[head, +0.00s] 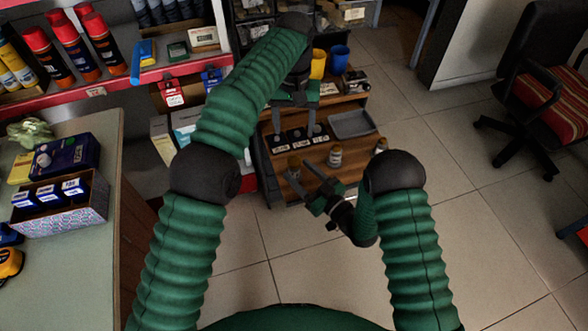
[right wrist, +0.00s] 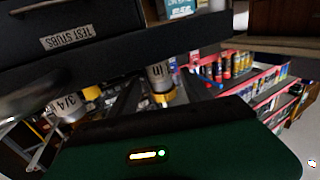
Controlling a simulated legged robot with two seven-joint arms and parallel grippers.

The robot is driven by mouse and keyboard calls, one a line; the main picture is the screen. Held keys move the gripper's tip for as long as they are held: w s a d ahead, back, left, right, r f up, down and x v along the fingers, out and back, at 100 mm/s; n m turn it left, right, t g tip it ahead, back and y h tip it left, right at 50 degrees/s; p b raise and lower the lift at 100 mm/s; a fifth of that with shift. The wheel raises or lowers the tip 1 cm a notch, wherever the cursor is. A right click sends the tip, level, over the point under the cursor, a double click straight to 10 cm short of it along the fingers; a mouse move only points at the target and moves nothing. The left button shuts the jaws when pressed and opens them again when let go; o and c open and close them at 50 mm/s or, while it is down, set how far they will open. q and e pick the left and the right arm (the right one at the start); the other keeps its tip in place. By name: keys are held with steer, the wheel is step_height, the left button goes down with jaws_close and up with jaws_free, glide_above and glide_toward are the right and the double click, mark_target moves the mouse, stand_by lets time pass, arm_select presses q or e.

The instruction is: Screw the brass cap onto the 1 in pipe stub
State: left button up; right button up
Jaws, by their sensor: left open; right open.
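Labelled pipe stubs stick out at the front of the wooden bench. In the right wrist view, one stub reads 3/4 (right wrist: 66,106); another stub (right wrist: 158,76), nearer the middle, has a label that looks like 1 in and a brass-coloured end (right wrist: 164,96). I cannot tell whether that end is the cap or bare thread. A pale stub (head: 335,157) shows in the head view. My left gripper (head: 295,128) is open above a black labelled holder (head: 297,140). My right gripper (head: 303,172) is open, lower, near the stubs; its jaws lie around or beside the brass-ended stub, I cannot tell which.
A grey tray (head: 352,124) lies right of the holder. Yellow (head: 318,64) and blue (head: 339,60) cups stand behind. A dark panel marked TEST STUBS (right wrist: 68,37) is close to my right wrist. A counter (head: 75,260) is at left; open floor (head: 470,220) lies right.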

steer(key=p+v, duration=0.2)
steer(key=v, duration=1.1)
steer(key=shift+s+d, duration=0.2)
steer(key=shift+d, duration=0.15)
